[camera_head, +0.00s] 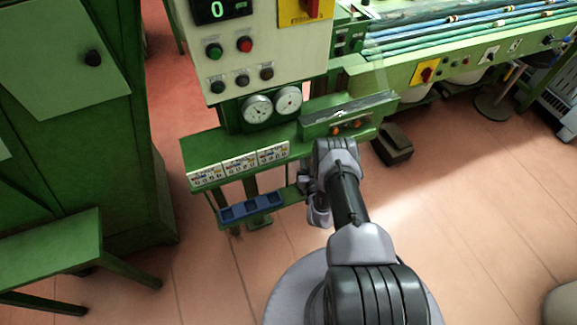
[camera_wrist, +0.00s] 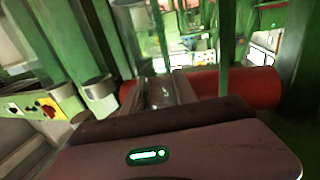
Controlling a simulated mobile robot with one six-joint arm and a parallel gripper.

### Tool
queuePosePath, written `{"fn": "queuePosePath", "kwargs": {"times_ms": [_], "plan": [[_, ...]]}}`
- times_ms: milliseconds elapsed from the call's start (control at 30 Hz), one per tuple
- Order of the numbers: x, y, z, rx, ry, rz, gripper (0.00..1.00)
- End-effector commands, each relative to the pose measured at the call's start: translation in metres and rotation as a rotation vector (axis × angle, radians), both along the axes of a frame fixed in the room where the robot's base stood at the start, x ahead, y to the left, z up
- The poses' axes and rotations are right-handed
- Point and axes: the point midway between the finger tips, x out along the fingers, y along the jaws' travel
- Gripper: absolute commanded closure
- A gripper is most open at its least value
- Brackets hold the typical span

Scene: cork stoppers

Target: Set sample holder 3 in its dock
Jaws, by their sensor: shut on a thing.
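My gripper (camera_head: 303,183) is beside the right end of the green stand, below its top shelf. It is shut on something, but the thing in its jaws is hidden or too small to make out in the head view. In the wrist view, my dark gripper body fills the bottom, with a grey, partly shiny piece just beyond it. A blue rack (camera_head: 250,207) with three dark compartments is low on the stand, left of my gripper and apart from it. I cannot read any holder or dock number.
Three white cards (camera_head: 239,164) are on the front of the green shelf above the rack. Two gauges (camera_head: 272,104) and a control box (camera_head: 265,40) stand above. A red cylinder (camera_wrist: 205,85) crosses the wrist view. A green table (camera_head: 50,240) is at left. Floor between is clear.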

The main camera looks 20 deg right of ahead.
Motion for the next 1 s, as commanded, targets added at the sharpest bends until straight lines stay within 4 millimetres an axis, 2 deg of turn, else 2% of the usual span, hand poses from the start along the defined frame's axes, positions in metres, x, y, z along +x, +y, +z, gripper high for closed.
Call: {"fn": "queuePosePath", "kwargs": {"times_ms": [267, 700, 1000], "plan": [[0.0, -0.002, -0.015, 0.001, 0.0, -0.001, 1.0], [0.0, -0.001, -0.064, 0.001, -0.001, 0.0, 1.0], [0.0, -0.001, -0.064, 0.001, -0.001, 0.0, 1.0]]}}
